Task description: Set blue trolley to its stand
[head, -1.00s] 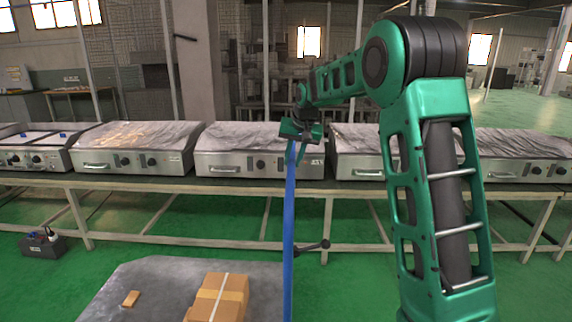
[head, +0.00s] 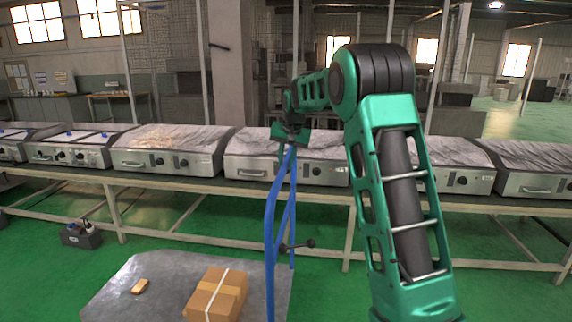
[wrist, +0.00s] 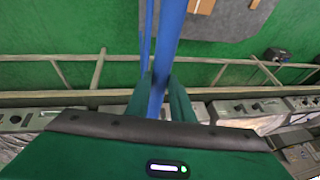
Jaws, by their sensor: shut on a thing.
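The blue trolley shows as a blue tubular handle (head: 270,230) in the head view, rising from the bottom edge to my gripper (head: 290,143). In the wrist view, the blue tube (wrist: 168,40) runs down between my two green fingers (wrist: 165,88), which are shut on it. A second, thinner blue tube (wrist: 145,30) runs beside it. A grey flat deck (head: 130,275) lies left of the handle; its join to the handle is not clear. The trolley's lower end is out of view. I cannot make out a stand.
A taped cardboard box (head: 218,294) and a small brown box (head: 140,286) rest on the grey deck. A long table (head: 200,188) carrying several steel griddles (head: 165,150) crosses ahead. A black toolbox (head: 80,236) sits on the green floor at left. A black lever (head: 297,245) shows behind the handle.

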